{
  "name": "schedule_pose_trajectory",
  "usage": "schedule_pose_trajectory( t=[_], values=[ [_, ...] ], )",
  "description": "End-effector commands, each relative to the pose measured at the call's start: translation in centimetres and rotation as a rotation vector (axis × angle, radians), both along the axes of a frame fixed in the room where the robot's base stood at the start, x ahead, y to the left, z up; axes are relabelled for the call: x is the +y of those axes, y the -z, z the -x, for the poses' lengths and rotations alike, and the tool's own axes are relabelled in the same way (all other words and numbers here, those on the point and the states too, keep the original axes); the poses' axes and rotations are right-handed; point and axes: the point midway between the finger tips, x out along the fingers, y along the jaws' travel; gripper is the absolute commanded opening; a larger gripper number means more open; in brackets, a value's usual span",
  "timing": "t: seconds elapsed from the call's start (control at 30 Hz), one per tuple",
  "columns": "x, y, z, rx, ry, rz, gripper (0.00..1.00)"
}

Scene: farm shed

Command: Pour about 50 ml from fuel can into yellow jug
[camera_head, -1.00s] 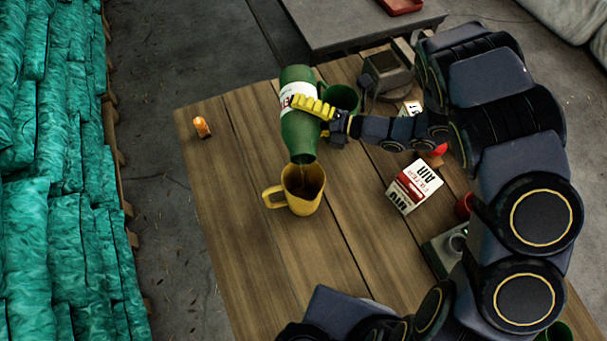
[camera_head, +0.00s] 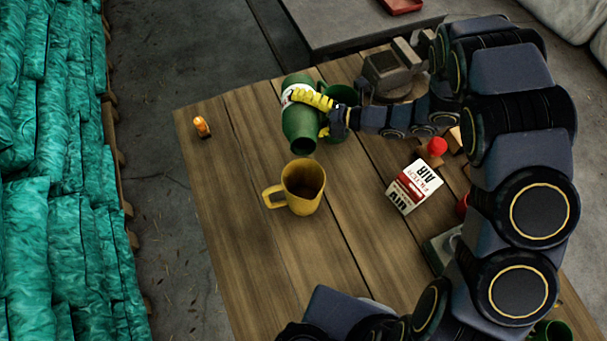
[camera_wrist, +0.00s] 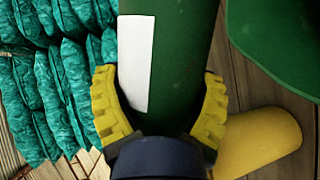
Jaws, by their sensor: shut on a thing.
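The fuel can is a green bottle-shaped can (camera_head: 301,124) with a white label. My gripper (camera_head: 318,104), with yellow fingers, is shut around it and holds it tilted, its mouth toward the camera. The can also shows in the wrist view (camera_wrist: 182,60), between the two yellow fingers (camera_wrist: 160,112). The yellow jug (camera_head: 303,200) stands upright on the table just below the can in the head view, its handle to the left. The can's mouth is behind the jug's rim and apart from it. No stream shows between them. The jug's inside looks dark; its level cannot be told.
A green mug-like container (camera_head: 340,98) stands close behind my gripper. An air filter box (camera_head: 414,187) and a red ball (camera_head: 437,147) are to the right. A small orange item (camera_head: 202,127) lies at the left table edge. The wooden table (camera_head: 240,150) is clear left of the jug.

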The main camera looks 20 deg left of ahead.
Motion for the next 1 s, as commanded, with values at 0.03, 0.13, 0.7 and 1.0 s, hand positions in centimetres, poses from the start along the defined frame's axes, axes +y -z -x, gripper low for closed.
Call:
schedule_pose_trajectory(
  t=[0.03, 0.13, 0.7, 1.0],
  values=[
    [0.03, 0.02, -0.05, 0.005, 0.0, 0.001, 0.4],
    [0.09, 0.24, -0.21, 0.023, 0.001, 0.012, 0.4],
    [0.08, 0.3, -0.2, 0.065, 0.0, 0.033, 0.4],
    [0.08, 0.29, -0.2, 0.064, 0.0, 0.033, 0.4]
  ],
)
